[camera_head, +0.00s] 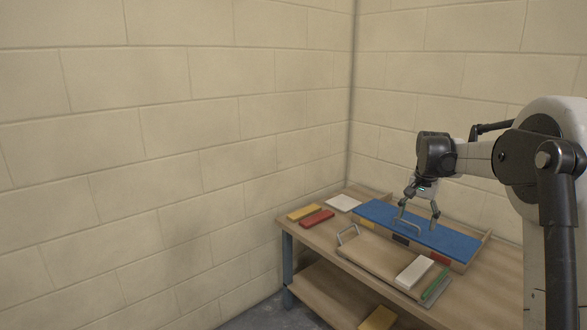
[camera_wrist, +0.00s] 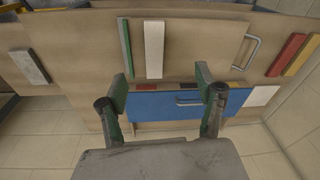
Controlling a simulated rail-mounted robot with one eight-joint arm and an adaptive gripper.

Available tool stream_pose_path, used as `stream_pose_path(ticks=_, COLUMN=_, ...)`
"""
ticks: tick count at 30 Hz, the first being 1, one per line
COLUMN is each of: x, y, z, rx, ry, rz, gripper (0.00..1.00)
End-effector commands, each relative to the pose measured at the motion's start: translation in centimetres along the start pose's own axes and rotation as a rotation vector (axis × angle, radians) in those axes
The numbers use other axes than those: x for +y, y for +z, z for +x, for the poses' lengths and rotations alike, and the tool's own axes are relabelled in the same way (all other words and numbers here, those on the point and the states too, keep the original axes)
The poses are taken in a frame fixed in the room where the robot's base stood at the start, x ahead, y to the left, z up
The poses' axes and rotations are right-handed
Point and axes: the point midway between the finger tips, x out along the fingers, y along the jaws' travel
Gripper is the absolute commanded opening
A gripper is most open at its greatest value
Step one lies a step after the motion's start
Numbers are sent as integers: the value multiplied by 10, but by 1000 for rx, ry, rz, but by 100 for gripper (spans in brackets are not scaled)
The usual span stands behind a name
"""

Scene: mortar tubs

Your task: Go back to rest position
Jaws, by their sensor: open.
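My gripper (camera_head: 421,207) hangs over the blue panel (camera_head: 455,239), fingers pointing down, open and spread. It also shows in the wrist view (camera_wrist: 162,76), where nothing is seen held between the fingers. The blue panel lies across the wooden box at the back of the table and carries a metal handle (camera_head: 407,224). In the head view the fingers appear close to this handle; I cannot tell whether they touch it. In the wrist view the blue panel (camera_wrist: 150,106) shows beyond and between the fingers.
A wooden board (camera_head: 372,253) with a handle lies in front, bearing a white block (camera_head: 414,272) and a green strip (camera_head: 436,283). Red (camera_head: 317,219), yellow (camera_head: 304,212) and white (camera_head: 343,203) pieces lie at the left end. Block walls (camera_head: 200,150) stand behind the table.

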Motion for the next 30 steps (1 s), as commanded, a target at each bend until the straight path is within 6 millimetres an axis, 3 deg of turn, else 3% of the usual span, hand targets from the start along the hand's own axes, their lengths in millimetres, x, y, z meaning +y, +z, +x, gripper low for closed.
stream_pose_path(ticks=1, x=0, y=13, z=-16, rx=11, ry=-7, rz=-19, gripper=67)
stream_pose_path(ticks=6, x=1, y=52, z=-56, rx=55, ry=-30, rz=-87, gripper=67)
stream_pose_path(ticks=15, x=12, y=127, z=-113, rx=131, ry=-68, rz=-203, gripper=67)
stream_pose_path(ticks=24, x=32, y=207, z=-148, rx=210, ry=-104, rz=-321, gripper=67)
stream_pose_path(ticks=30, x=49, y=260, z=-160, rx=264, ry=-126, rz=-396, gripper=67)
